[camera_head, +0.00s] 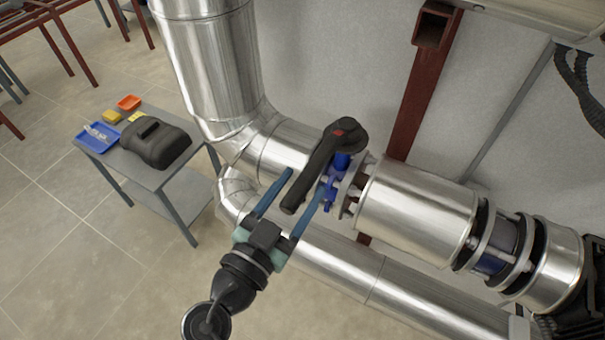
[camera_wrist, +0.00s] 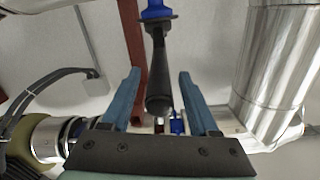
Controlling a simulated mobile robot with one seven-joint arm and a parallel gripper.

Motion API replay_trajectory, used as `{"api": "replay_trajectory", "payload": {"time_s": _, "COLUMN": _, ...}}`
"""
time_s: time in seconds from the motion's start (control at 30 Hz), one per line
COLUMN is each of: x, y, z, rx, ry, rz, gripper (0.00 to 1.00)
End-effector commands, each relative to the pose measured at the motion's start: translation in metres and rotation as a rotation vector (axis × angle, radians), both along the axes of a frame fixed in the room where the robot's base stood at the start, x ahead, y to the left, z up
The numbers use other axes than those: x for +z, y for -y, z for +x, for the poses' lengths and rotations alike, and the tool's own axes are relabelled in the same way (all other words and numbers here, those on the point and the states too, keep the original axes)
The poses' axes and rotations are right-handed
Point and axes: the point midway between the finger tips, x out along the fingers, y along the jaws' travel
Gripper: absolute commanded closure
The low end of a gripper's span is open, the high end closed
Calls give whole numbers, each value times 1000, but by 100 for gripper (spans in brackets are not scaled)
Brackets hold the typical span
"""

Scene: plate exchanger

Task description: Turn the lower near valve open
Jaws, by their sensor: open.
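The valve has a black lever handle (camera_head: 320,170) with a red mark at its pivot, above a blue valve body (camera_head: 335,178) set in the silver pipe. In the head view the lever slants down to the left from its pivot. My gripper (camera_head: 290,188) is open, with its blue fingers on either side of the lever's free end. In the wrist view the lever (camera_wrist: 158,70) stands between the spread fingertips of my gripper (camera_wrist: 158,75), with gaps on both sides. I see no finger touching it. The valve's blue body is partly hidden behind the handle.
Silver pipes (camera_head: 415,210) run beside and below the valve, close to my gripper. A dark red post (camera_head: 425,90) stands behind it. A small grey table (camera_head: 150,175) at the left holds a black welding mask (camera_head: 155,143) and trays. The floor at lower left is clear.

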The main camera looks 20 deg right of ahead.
Motion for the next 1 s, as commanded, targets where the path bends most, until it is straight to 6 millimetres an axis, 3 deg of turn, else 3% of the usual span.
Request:
{"api": "replay_trajectory", "payload": {"time_s": 0.13, "x": 1, "y": 10, "z": 7, "rx": -2, "ry": 1, "rz": 1, "gripper": 39}}
{"api": "replay_trajectory", "payload": {"time_s": 0.47, "x": 0, "y": 12, "z": 9, "rx": -1, "ry": 1, "rz": 1, "gripper": 41}}
{"api": "replay_trajectory", "payload": {"time_s": 0.8, "x": 0, "y": 11, "z": 9, "rx": -1, "ry": 1, "rz": 1, "gripper": 100}}
{"api": "replay_trajectory", "payload": {"time_s": 1.0, "x": 0, "y": 11, "z": 9, "rx": -1, "ry": 1, "rz": 1, "gripper": 100}}
